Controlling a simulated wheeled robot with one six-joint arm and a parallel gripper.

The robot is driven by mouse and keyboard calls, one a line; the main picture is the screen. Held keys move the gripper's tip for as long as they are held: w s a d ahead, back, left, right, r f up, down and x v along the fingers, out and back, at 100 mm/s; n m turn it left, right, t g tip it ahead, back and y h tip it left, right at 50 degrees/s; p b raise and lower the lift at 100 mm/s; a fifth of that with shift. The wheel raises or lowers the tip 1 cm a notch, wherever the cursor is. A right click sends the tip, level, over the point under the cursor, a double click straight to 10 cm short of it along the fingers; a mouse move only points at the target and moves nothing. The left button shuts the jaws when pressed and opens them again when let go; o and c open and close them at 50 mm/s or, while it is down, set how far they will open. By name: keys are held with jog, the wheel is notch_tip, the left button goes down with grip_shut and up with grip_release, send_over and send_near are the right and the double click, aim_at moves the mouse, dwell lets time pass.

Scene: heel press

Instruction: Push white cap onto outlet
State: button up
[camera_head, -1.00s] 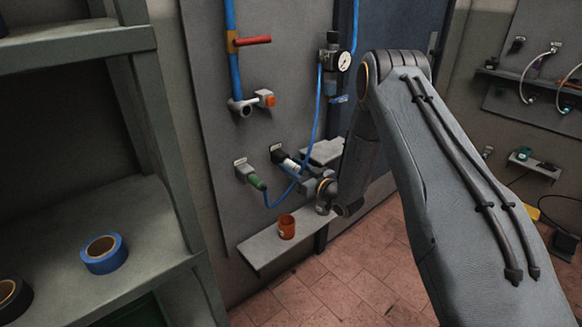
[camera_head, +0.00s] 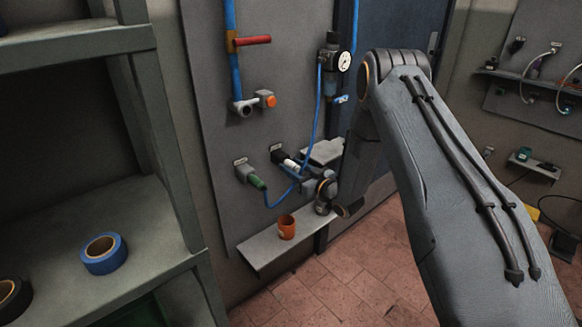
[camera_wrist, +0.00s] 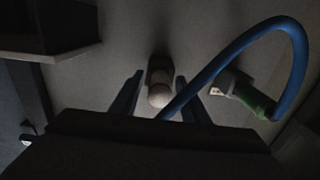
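The white cap (camera_head: 291,164) is at the front end of the dark outlet (camera_head: 277,153) on the grey wall panel. In the wrist view the pale rounded cap (camera_wrist: 160,94) lies in line with the outlet body (camera_wrist: 160,69). I cannot tell how far it is pushed on. My gripper (camera_wrist: 160,97) has its two fingers apart, one on each side of the cap, with visible gaps. In the head view my gripper (camera_head: 303,173) is small and partly hidden by my wrist, close in front of the cap.
A green connector (camera_head: 257,183) with a blue hose (camera_head: 281,203) sits left of the outlet; the hose loops close to my fingers (camera_wrist: 292,65). An orange cup (camera_head: 286,228) stands on the lower ledge (camera_head: 258,252). A small grey shelf (camera_head: 326,152) is to the right.

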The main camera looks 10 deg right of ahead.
grip_shut()
jog(key=shift+s+d, duration=0.1)
jog(key=shift+s, duration=0.05)
jog(key=shift+p+v, duration=1.2)
jog(key=shift+v, duration=1.65)
notch_tip(320, 180, up, 24)
jog(key=p, duration=1.8)
send_over(298, 170)
jog(key=s+a, duration=0.9)
jog(key=s, duration=0.4)
jog(key=shift+s+d, duration=0.1)
jog(key=shift+s, duration=0.1)
jog(key=shift+w, duration=0.1)
